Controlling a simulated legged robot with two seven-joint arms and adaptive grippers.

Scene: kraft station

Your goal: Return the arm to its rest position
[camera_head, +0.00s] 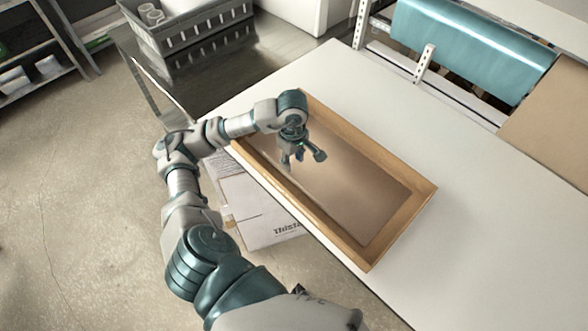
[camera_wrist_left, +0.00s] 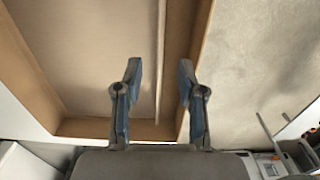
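My left arm (camera_head: 187,180) comes in from the lower left and bends over the near left edge of the table. My left gripper (camera_head: 300,158) hangs over the left end of a shallow wooden tray (camera_head: 405,238). In the left wrist view my left gripper (camera_wrist_left: 160,75) shows two fingers spread apart with nothing between them. The wooden tray's rim and floor (camera_wrist_left: 100,50) lie beyond the fingers. My right gripper is in neither view.
The white table (camera_head: 480,215) is clear right of the tray. A grey crate (camera_head: 190,35) stands on a dark surface at the back left. A teal roll (camera_head: 470,45) sits at the back right. Cardboard boxes (camera_head: 250,210) are below the table's left edge.

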